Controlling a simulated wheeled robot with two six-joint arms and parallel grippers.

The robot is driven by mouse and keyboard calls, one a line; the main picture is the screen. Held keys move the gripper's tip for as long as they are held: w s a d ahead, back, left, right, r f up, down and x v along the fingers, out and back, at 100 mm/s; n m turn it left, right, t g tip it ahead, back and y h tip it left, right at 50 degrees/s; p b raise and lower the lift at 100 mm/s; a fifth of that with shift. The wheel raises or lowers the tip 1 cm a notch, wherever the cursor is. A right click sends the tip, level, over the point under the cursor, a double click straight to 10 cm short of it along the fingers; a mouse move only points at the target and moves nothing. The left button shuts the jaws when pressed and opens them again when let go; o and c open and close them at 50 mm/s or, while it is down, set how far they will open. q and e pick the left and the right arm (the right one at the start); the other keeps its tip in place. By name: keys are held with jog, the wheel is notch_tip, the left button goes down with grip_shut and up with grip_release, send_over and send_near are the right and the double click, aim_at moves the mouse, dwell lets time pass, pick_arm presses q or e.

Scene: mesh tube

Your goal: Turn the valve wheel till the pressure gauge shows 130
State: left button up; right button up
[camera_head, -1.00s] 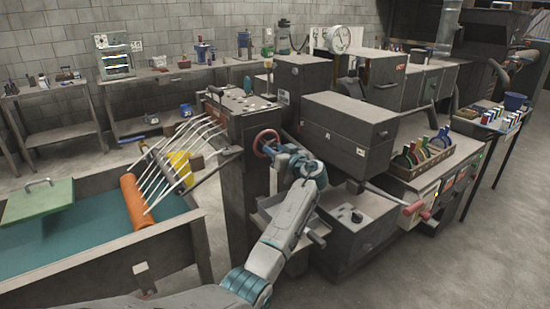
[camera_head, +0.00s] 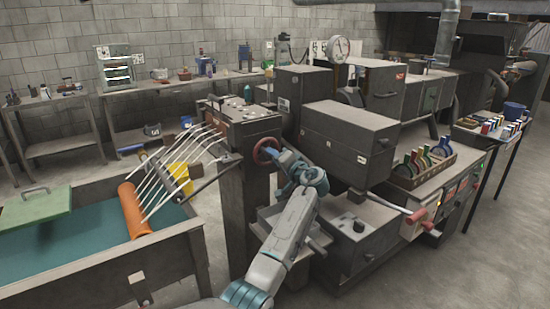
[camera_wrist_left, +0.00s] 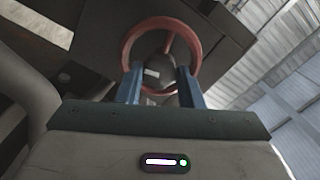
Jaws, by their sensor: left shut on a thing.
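The red valve wheel (camera_head: 266,150) is on the right side of a dark upright post in the middle of the head view. My left gripper (camera_head: 278,157) reaches it from the front right. In the left wrist view the red ring (camera_wrist_left: 125,52) stands beyond my left gripper (camera_wrist_left: 160,78), whose two blue fingers are apart, one on each side of the dark hub. The gripper is shut on the valve wheel; the exact contact is hard to see. A round white pressure gauge (camera_head: 341,48) stands at the back; its reading is too small to tell. My right gripper is out of view.
A trough with teal inside and an orange roller (camera_head: 132,209) lies left. A large grey box (camera_head: 345,140) stands close right of my left arm, above a machine with a red-handled lever (camera_head: 417,215). Open floor is at the far right.

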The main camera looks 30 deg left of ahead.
pick_arm(q)
jog(key=shift+m+p, duration=5.3)
jog(key=shift+m, duration=3.4)
jog(key=shift+f, duration=0.1)
jog(key=o, duration=1)
jog(key=shift+c, duration=0.2)
jog(key=shift+d, duration=0.1)
